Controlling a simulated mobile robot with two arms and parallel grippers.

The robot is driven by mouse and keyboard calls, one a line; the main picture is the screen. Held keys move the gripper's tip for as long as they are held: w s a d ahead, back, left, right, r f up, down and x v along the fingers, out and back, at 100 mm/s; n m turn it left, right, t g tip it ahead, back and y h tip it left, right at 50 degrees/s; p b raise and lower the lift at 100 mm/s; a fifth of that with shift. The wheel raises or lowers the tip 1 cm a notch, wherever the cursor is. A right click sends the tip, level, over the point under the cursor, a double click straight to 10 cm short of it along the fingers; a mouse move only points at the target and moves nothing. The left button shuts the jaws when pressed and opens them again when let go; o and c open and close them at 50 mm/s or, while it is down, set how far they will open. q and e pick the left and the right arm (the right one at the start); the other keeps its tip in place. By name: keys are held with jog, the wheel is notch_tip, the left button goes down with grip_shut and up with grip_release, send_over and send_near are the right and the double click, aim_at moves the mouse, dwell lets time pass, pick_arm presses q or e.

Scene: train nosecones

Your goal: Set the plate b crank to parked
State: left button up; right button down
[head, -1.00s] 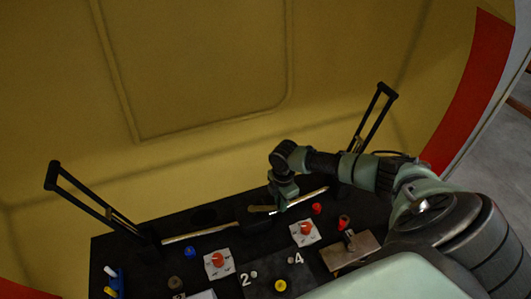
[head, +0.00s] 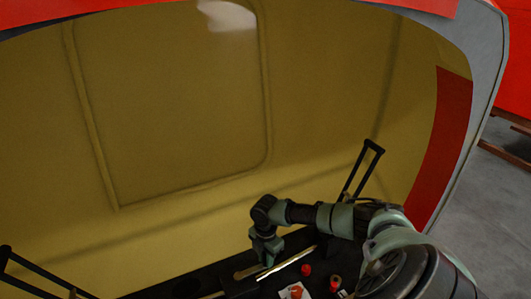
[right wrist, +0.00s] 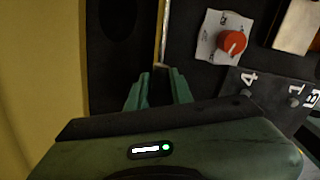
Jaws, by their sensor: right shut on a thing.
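My right gripper (head: 267,256) is low over the black console, beside a long silver bar (head: 287,264). In the right wrist view its green fingers (right wrist: 160,84) are close together around something dark, which I cannot identify; the end of the silver bar (right wrist: 162,46) lies just beyond the fingertips. A red knob (right wrist: 232,42) on a white marked plate (right wrist: 206,48) stands apart at the right. A white letter B (right wrist: 311,98) shows at the right edge. I cannot tell which part is the plate b crank, nor its setting. My left gripper is out of view.
Black upright handles stand at the right (head: 362,170) and left (head: 8,268). A yellow wall (head: 170,120) closes the back. More red knobs (head: 306,269) sit right of my gripper. Much of the console is below the head view.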

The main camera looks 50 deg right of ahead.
jog(key=shift+w+r, duration=0.1)
jog(key=shift+w, duration=0.05)
jog(key=c, duration=1.3)
grip_release()
jog(key=shift+a, duration=0.15)
jog(key=shift+o, duration=0.2)
jog(key=shift+r+b, duration=0.55)
jog(key=shift+r, duration=3.3)
jog(key=shift+r, duration=0.1)
